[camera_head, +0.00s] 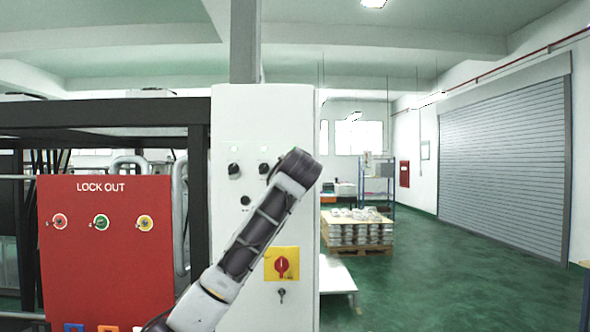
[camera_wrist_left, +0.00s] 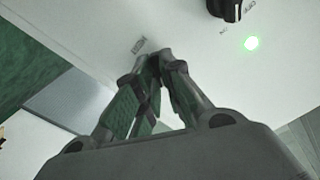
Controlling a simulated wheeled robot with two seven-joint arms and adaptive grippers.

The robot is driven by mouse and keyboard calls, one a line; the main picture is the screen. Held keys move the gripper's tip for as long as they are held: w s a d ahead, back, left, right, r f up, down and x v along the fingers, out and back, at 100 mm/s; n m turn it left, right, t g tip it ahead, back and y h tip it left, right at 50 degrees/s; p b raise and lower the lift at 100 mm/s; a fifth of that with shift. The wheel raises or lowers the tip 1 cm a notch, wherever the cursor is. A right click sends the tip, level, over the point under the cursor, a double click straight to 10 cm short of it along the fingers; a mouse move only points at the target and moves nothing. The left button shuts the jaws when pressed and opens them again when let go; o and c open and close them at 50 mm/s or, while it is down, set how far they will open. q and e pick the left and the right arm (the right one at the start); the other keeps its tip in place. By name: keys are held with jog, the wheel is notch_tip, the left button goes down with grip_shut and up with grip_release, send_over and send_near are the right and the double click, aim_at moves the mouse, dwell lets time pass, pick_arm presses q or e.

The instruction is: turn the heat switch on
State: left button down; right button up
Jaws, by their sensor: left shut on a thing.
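The white control cabinet (camera_head: 228,250) stands in the middle of the head view. Two black knobs (camera_head: 233,169) (camera_head: 264,168) sit near its top, with small lights above them, and a smaller black knob (camera_head: 245,200) sits lower. My left arm crosses the cabinet front; its dark wrist hides the gripper and part of the panel there. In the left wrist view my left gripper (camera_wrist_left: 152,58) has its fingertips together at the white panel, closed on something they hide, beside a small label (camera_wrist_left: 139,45). A black knob (camera_wrist_left: 225,8) and a lit green lamp (camera_wrist_left: 251,43) are at upper right. I cannot read which switch is heat.
A red rotary switch (camera_head: 282,266) on a yellow plate and a key (camera_head: 281,293) are lower on the cabinet. A red lock-out board (camera_head: 105,240) stands left. A pallet of castings (camera_head: 357,230) is behind at right. The green floor at right is open.

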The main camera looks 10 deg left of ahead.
pick_arm(q)
jog(key=shift+f, duration=0.1)
jog(key=c, duration=1.5)
grip_release()
jog(key=shift+c, duration=0.2)
jog(key=v, duration=1.2)
